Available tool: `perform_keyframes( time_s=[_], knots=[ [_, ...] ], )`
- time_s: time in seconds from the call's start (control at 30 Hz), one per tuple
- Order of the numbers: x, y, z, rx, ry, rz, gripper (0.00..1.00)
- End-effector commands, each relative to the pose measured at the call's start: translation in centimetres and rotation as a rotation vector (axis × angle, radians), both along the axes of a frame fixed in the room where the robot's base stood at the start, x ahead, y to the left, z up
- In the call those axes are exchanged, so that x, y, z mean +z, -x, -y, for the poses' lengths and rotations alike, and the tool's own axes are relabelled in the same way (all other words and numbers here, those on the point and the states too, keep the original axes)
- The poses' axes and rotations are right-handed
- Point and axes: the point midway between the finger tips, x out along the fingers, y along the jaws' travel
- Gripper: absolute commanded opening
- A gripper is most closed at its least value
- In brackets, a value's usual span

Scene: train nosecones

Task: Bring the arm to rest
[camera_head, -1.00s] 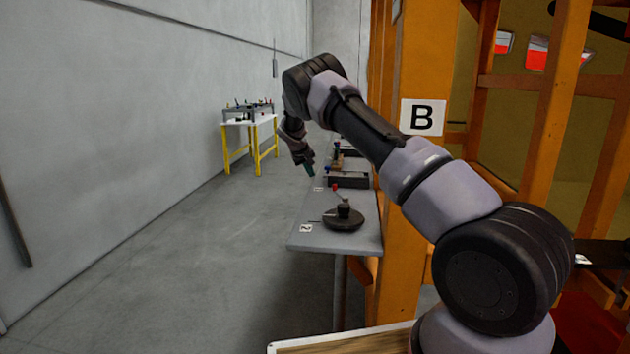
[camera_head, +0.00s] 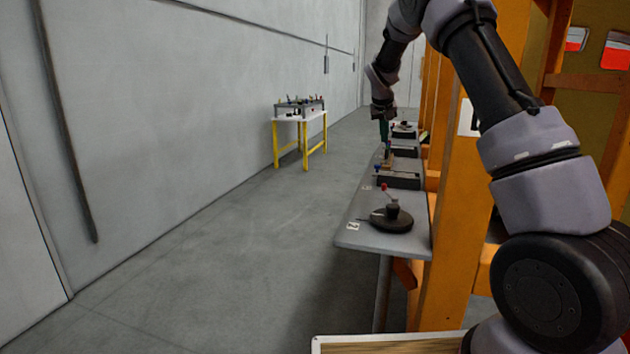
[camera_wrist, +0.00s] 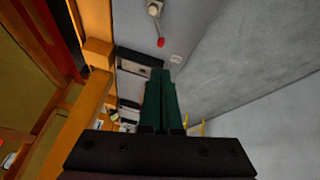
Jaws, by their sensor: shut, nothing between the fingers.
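My arm rises from the lower right of the head view, bends near the top edge and hangs its end downward. My gripper (camera_head: 384,130) points down with its green fingers above the far part of the grey bench (camera_head: 360,236). In the wrist view the green fingers of my gripper (camera_wrist: 160,100) lie side by side, closed, with nothing between them. My gripper appears apart from the bench and the things on it. Part of the arm's bend is cut off by the top edge of the head view.
A round black device (camera_head: 391,218) with a red-knobbed lever stands on the near end of the bench, with dark boxes (camera_head: 398,180) behind it. Orange posts (camera_head: 455,220) stand right of the bench. A yellow-legged table (camera_head: 300,118) stands by the left wall. The floor between is clear.

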Motion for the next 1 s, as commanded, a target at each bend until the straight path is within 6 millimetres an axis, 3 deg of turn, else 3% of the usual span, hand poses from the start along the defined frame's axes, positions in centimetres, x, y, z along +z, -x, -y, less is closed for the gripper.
perform_keyframes(
  time_s=[0.03,0.2,0.5,0.73,0.9,1.0],
  knots=[
    [2.3,2.0,0.7,-0.020,-0.044,0.008,0.00],
    [7.8,9.1,2.1,-0.069,-0.173,0.022,0.00],
    [14.5,23.4,2.7,-0.107,-0.355,0.063,0.00],
    [16.0,34.8,1.8,-0.111,-0.444,0.101,0.00],
    [15.0,42.2,0.9,-0.115,-0.482,0.129,0.00],
    [14.1,45.1,0.5,-0.117,-0.491,0.142,0.00]
  ],
)
